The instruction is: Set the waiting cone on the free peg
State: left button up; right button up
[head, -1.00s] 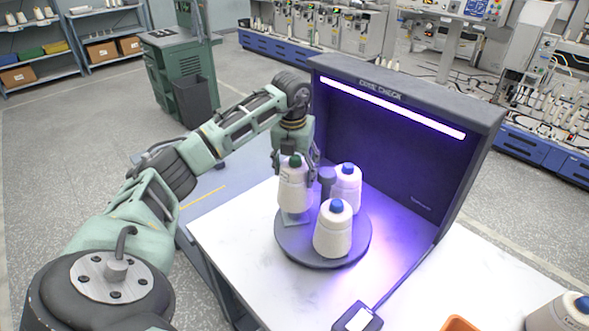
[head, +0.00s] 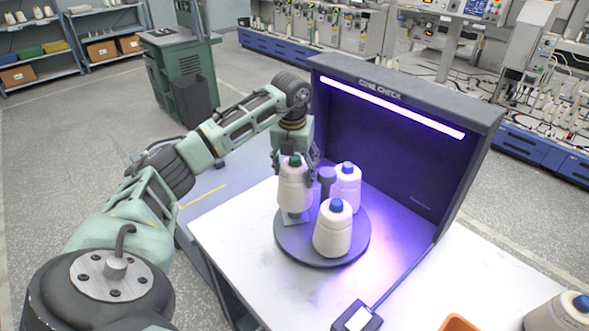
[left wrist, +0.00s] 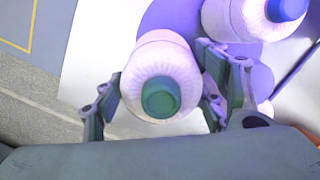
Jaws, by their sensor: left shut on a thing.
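A white cone with a green tip (head: 293,188) is held upright by my left gripper (head: 294,166) at the left side of the round dark turntable (head: 290,246). In the left wrist view the same green-tipped cone (left wrist: 156,75) sits between the two fingers of my left gripper (left wrist: 160,105). Its base looks slightly above a pale square on the turntable; I cannot tell whether it touches. Two blue-tipped cones stand on the turntable, one in front (head: 333,232) and one behind (head: 347,188). No bare peg shows clearly. My right gripper is out of view.
The dark cone-check booth (head: 400,130) with a lit purple lamp stands behind the turntable. A small device (head: 357,318) with a cable is at the front of the white table (head: 230,235). An orange bin (head: 459,323) and another blue-tipped cone (head: 556,312) are at the lower right.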

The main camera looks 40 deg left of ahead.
pick_arm(q)
jog(key=shift+f, duration=0.2)
jog(key=shift+f+b, duration=0.6)
jog(key=shift+f, duration=0.65)
jog(key=shift+f+b, duration=0.65)
jog(key=shift+f, duration=0.3)
dwell(0.4)
jog(key=o, duration=2)
